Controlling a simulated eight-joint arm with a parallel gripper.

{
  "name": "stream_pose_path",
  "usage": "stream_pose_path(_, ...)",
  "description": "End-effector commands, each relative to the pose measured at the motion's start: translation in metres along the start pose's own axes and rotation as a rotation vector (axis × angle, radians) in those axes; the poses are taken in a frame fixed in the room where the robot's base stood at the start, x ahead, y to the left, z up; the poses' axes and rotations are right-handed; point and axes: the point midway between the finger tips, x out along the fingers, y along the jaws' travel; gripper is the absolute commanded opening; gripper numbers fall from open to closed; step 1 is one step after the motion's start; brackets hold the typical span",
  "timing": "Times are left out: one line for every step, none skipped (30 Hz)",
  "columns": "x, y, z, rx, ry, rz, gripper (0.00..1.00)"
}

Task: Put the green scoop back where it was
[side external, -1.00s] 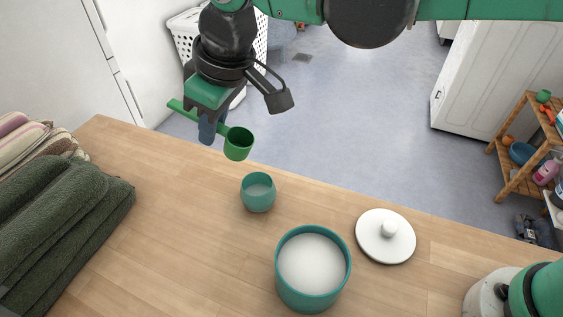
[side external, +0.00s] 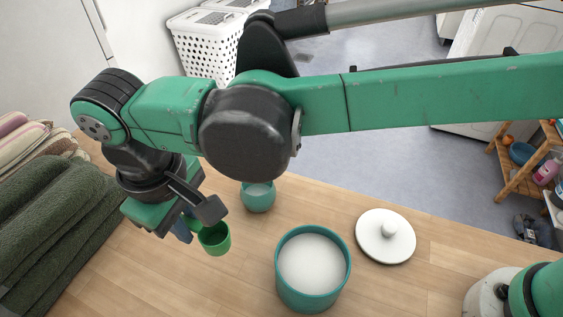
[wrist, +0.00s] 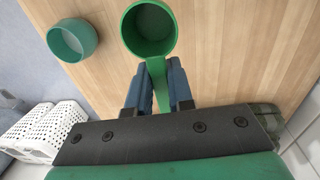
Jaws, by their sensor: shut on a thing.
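The green scoop (side external: 215,240) hangs from my gripper (side external: 186,228), left of the large teal canister in the side view. In the wrist view my gripper (wrist: 162,82) is shut on the handle of the scoop (wrist: 149,30), with a blue finger on each side. The scoop's cup looks empty. The large teal canister (side external: 314,302) stands open on the wooden counter and holds white powder (side external: 312,263). A small teal cup (side external: 258,203) with some white content stands behind it; it also shows in the wrist view (wrist: 72,40), at the upper left.
A white knobbed lid (side external: 385,237) lies flat right of the canister on the counter (side external: 235,290). Folded dark green towels (side external: 50,225) fill the left side. White laundry baskets (side external: 205,50) stand on the floor behind.

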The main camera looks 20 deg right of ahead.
Motion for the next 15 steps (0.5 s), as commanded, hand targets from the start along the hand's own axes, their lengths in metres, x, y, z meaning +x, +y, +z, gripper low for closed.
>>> stream_pose_path(0.014, -0.001, 0.0, 0.0, 0.0, 0.0, 0.0)
stream_pose_path(0.021, -0.002, 0.0, 0.0, 0.0, 0.0, 0.0)
stream_pose_path(0.03, -0.002, 0.0, 0.0, 0.0, 0.0, 0.0)
stream_pose_path(0.035, -0.003, 0.0, 0.0, 0.0, 0.0, 0.0)
stream_pose_path(0.04, -0.003, 0.0, 0.0, 0.0, 0.0, 0.0)
stream_pose_path(0.045, -0.003, 0.0, 0.0, 0.0, 0.0, 0.0)
stream_pose_path(0.048, -0.004, 0.0, 0.0, 0.0, 0.0, 0.0)
stream_pose_path(0.05, -0.004, 0.0, 0.0, 0.001, 0.0, 0.0)
stream_pose_path(0.052, -0.004, 0.0, 0.0, 0.001, 0.0, 0.0)
stream_pose_path(0.055, -0.004, 0.0, 0.0, 0.001, 0.0, 0.0)
stream_pose_path(0.058, -0.004, 0.0, 0.0, 0.001, 0.0, 0.0)
stream_pose_path(0.064, -0.005, 0.0, 0.0, 0.001, 0.0, 0.0)
stream_pose_path(0.069, -0.005, 0.0, 0.0, 0.001, 0.0, 0.0)
stream_pose_path(0.074, -0.005, -0.001, 0.0, 0.001, 0.0, 0.0)
stream_pose_path(0.08, -0.006, -0.001, 0.0, 0.001, 0.0, 0.0)
